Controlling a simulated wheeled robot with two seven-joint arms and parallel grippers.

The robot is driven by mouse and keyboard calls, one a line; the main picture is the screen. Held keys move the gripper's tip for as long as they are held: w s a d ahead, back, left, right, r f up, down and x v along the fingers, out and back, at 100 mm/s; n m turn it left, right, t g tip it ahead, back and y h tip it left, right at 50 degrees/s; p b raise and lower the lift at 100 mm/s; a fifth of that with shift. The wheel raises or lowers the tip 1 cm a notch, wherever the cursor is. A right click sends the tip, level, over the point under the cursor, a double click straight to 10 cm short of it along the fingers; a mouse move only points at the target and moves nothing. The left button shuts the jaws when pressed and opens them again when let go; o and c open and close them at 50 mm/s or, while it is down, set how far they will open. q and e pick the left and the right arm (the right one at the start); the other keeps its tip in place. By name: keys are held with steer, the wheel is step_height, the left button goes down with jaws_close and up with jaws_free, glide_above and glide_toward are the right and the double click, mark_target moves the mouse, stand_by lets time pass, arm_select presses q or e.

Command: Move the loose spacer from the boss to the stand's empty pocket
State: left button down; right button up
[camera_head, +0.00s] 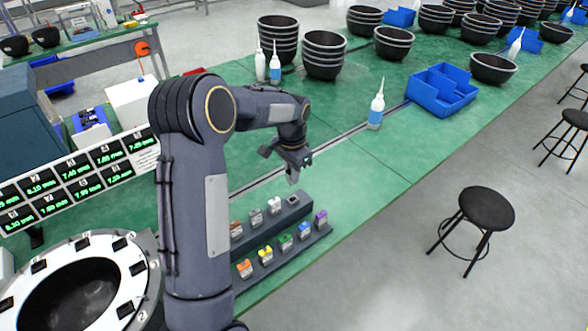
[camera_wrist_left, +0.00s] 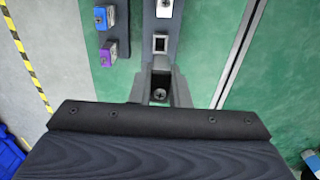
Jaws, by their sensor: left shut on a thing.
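My left gripper (camera_head: 294,168) is shut on a small grey spacer (camera_head: 293,177), held above the stand's raised back row. In the left wrist view the spacer (camera_wrist_left: 160,94) sits between the fingertips, with a dark round mark on it. The dark stand (camera_head: 240,246) lies below. Its empty square pocket (camera_head: 293,199) is at the back row's right end; it also shows in the wrist view (camera_wrist_left: 161,43), just beyond the fingertips. The boss of the task cannot be made out. My right gripper is not in view.
Back-row spacers include a white one (camera_head: 274,205); coloured ones, including purple (camera_head: 320,217) and blue (camera_head: 304,230), fill the front row. A white numbered ring (camera_head: 95,312) and display board (camera_head: 82,178) stand left. Bottle (camera_head: 376,108) and blue bin (camera_head: 440,95) are farther back.

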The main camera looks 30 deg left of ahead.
arm_select(q)
steer(key=shift+w+f, duration=0.1)
steer(key=shift+f, duration=0.2)
steer(key=shift+f+b, duration=0.5)
steer(key=shift+b, duration=0.05)
steer(key=shift+f+b, duration=1.5)
steer(key=shift+f, duration=0.7)
steer(key=shift+f+b, duration=0.85)
steer(key=shift+f, duration=0.35)
steer(key=c, duration=1.3)
jaws_free()
step_height(320, 180, up, 8)
steer(key=shift+f+b, duration=0.25)
steer(key=shift+b, duration=0.2)
steer(key=shift+r, duration=0.2)
